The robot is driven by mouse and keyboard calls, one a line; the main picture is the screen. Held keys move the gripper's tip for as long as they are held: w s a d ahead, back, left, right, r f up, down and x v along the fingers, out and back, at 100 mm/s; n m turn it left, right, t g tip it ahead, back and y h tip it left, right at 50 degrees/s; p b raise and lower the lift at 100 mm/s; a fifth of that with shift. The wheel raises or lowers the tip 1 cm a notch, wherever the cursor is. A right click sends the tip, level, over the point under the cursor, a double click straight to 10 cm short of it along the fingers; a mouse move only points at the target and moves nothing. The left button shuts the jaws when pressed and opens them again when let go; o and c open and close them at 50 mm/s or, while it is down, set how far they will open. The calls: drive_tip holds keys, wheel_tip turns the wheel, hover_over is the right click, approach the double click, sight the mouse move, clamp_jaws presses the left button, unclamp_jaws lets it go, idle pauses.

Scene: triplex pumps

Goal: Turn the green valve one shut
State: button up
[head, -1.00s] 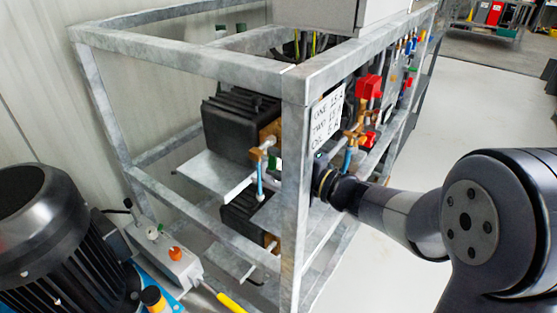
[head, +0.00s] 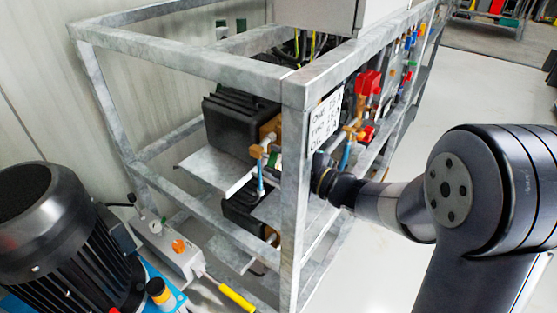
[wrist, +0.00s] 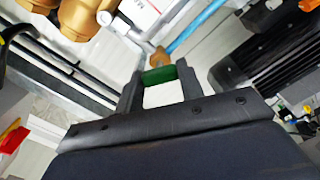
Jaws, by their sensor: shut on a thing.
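The green valve handle (wrist: 160,75) shows in the wrist view as a short green bar between the two dark fingers of my gripper (wrist: 161,82). My gripper is shut on it. A brass fitting (wrist: 158,57) with a light blue hose (wrist: 195,30) lies just beyond the handle. In the head view a small green patch (head: 273,159) shows beside the brass fitting left of the front post, and it looks like the same handle. The post hides most of my gripper there, and I cannot tell the handle's exact angle.
The galvanised frame post (head: 294,200) stands close to my wrist, with a white label (head: 325,122) beside it. Red valve parts (head: 368,84) sit further back along the frame. A black motor (head: 55,240) is at lower left. Open floor lies to the right.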

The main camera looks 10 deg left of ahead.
drive_tip(key=o, duration=1)
drive_tip(key=shift+d, duration=0.1)
drive_tip(key=p+v, duration=0.1)
drive_tip(key=v, duration=0.9)
drive_tip(key=shift+s+d+f, duration=0.1)
drive_tip(key=shift+s+d, duration=0.1)
drive_tip(key=shift+d, duration=0.1)
